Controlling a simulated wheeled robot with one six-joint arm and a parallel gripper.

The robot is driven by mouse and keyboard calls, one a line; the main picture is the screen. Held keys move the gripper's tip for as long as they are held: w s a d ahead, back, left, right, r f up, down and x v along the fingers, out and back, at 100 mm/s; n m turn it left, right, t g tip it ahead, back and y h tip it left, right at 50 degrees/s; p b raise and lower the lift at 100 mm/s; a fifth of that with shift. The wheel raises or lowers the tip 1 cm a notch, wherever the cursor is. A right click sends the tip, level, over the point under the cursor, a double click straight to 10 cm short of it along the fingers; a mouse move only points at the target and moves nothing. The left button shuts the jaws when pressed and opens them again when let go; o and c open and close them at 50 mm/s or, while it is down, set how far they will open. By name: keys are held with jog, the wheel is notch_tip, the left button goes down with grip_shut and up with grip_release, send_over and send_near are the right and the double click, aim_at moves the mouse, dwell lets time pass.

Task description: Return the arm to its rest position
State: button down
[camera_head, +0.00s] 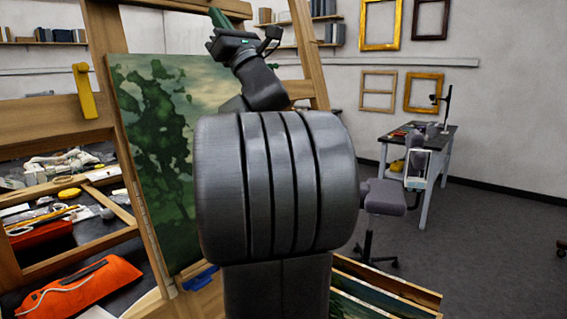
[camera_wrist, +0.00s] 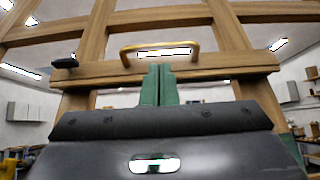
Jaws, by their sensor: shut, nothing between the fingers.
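My arm rises in the middle of the head view, its large grey ribbed link hiding much of the easel behind. My gripper shows at the top of the head view, with a green finger (camera_head: 218,17) pointing up and to the left. In the wrist view the two green fingers of my gripper (camera_wrist: 160,68) are together, with nothing between them. They point toward a wooden easel crossbar (camera_wrist: 220,65) with a brass handle (camera_wrist: 160,50) on it. I cannot tell whether the fingertips touch the bar.
A green landscape painting (camera_head: 150,110) stands on the wooden easel (camera_head: 107,60) close to my arm's left. A cluttered bench with an orange pouch (camera_head: 80,288) is at left. A grey chair (camera_head: 385,197) and a dark-topped table (camera_head: 425,135) stand right. Floor (camera_head: 480,240) at right is clear.

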jog(key=p+x, duration=0.6)
jog(key=shift+a+r, duration=0.2)
jog(key=shift+r, duration=0.1)
jog(key=shift+w+f, duration=0.1)
